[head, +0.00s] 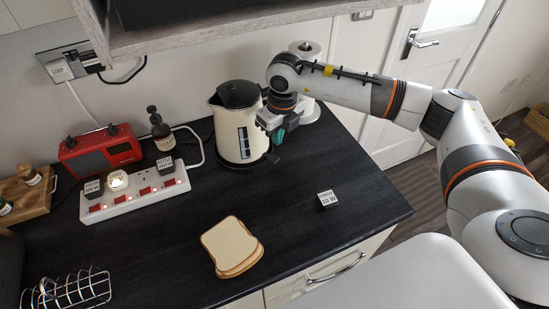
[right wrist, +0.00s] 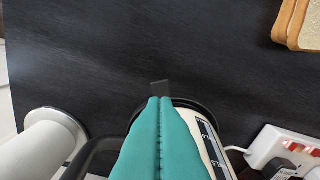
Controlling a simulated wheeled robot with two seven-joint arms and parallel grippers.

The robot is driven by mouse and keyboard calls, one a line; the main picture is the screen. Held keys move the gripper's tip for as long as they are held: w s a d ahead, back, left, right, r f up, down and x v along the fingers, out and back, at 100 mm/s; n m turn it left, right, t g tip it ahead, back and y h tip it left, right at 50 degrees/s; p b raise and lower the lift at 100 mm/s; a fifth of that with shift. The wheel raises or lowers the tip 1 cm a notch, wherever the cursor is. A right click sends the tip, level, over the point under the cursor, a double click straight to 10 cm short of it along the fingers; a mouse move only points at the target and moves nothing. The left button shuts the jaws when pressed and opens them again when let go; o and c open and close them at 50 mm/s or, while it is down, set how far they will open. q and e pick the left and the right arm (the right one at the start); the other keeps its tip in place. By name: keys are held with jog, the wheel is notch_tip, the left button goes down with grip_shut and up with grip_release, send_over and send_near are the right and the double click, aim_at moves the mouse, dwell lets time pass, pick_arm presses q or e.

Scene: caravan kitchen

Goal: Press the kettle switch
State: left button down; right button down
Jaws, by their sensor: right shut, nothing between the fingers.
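The cream kettle (head: 229,133) with a black lid stands upright at the back of the dark counter. Its switch (head: 272,157) is a small dark tab low on its right side. My right gripper (head: 278,137) is shut and empty beside the kettle, with its teal fingertips just above the switch. In the right wrist view the closed fingertips (right wrist: 160,99) point at the dark switch tab (right wrist: 160,86), and the fingers cover much of the kettle (right wrist: 211,147). I cannot tell whether they touch the tab. My left gripper is not in view.
A white paper-towel roll (head: 306,55) stands behind my right gripper. A power strip (head: 135,194) with plugs, a red radio (head: 100,150) and a dark bottle (head: 160,130) are to the left. Bread slices (head: 231,243) and a loose plug (head: 327,199) lie in front. A shelf (head: 230,25) hangs above.

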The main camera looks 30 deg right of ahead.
aim_at(276, 160)
jog(key=shift+w+a+f+b, duration=0.1)
jog(key=shift+w+f+b, duration=0.1)
jog(key=shift+f+b, duration=1.1)
jog(key=shift+w+f+b, duration=0.15)
jog(key=shift+f+b, duration=0.35)
jog(key=shift+f, duration=1.6)
jog(key=shift+f, duration=0.1)
jog(key=shift+f+b, duration=0.85)
jog(key=shift+r, duration=0.2)
jog(key=shift+s+r+p, duration=0.1)
jog(key=shift+s+p, duration=0.15)
jog(key=shift+p, duration=0.05)
jog(key=shift+s+d+r+p, duration=0.2)
jog(key=shift+s+r, duration=0.05)
jog(key=shift+s, duration=0.4)
jog(key=shift+s+d+r+p, duration=0.15)
jog(key=shift+s+d+r, duration=0.05)
jog(key=shift+s, duration=0.45)
